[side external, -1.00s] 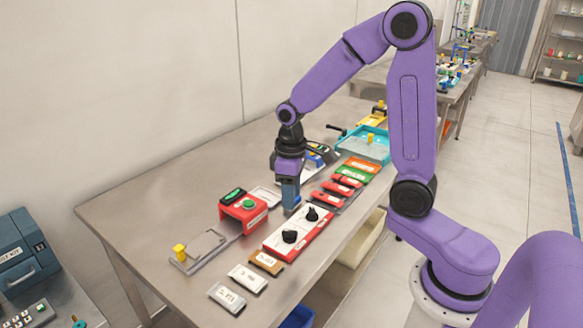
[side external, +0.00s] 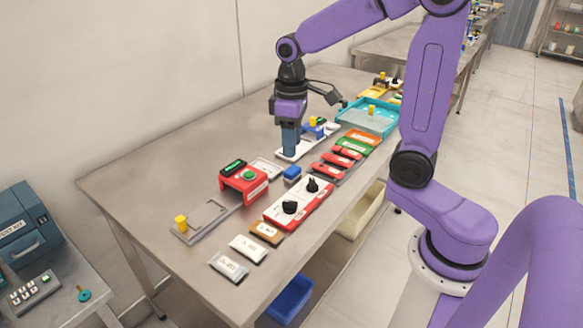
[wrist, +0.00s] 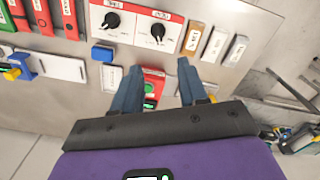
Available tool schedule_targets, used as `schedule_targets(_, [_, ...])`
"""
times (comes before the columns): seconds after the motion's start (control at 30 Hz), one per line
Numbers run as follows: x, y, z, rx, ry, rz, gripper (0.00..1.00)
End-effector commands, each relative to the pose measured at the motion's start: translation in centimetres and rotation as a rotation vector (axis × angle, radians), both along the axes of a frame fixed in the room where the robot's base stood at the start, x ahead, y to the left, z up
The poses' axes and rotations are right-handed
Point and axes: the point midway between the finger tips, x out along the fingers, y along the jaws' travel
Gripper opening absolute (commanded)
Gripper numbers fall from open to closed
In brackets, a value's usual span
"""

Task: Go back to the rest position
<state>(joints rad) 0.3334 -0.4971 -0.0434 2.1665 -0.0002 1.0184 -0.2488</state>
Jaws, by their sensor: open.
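My gripper (side external: 290,146) hangs above the workbench, pointing down, over the near end of a white plate. In the wrist view its two blue fingers (wrist: 159,68) are spread apart with nothing between them. A small blue block (side external: 292,173) lies on the bench in front of the gripper, apart from it. The block also shows in the wrist view (wrist: 102,53), left of the fingers and beside the red-framed white panel with two black knobs (wrist: 137,25).
A red box with a green button (side external: 243,182) and a grey tray with a yellow knob (side external: 205,218) stand left. Labelled pieces (side external: 248,249) lie in front. Red and green cases (side external: 350,143) and a teal tray (side external: 372,118) lie right. The bench's left side is clear.

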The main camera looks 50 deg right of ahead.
Motion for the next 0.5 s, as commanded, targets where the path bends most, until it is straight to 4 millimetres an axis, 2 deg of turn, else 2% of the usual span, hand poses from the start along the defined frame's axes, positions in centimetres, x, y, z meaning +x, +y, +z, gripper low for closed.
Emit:
schedule_targets(0.17, [-2.0,1.8,-0.2,0.002,-0.005,0.088,0.43])
schedule_targets(0.5, [-7.7,4.7,-0.8,0.007,-0.012,0.287,0.43])
